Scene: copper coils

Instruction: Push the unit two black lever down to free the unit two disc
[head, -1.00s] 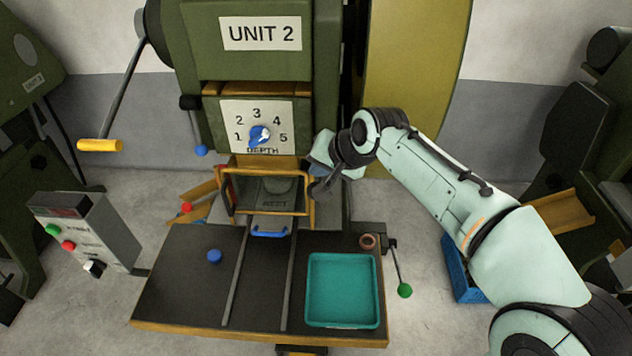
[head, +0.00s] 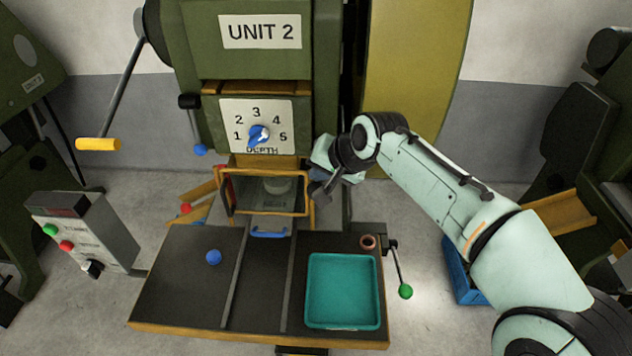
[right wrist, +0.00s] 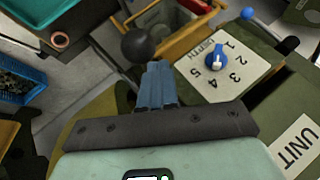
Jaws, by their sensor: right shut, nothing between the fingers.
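In the right wrist view, the black lever's round knob (right wrist: 138,45) is just beyond the tips of my right gripper (right wrist: 157,68). The blue fingers are shut together with nothing between them. Whether they touch the knob I cannot tell. My left gripper is out of view.
A teal tray (head: 343,258) and a copper ring (head: 367,242) are on the right of the table. A green-knobbed lever (head: 405,291) hangs beside it. A blue ball knob (head: 214,257) is on the left. A button box (head: 88,232) stands left of the table.

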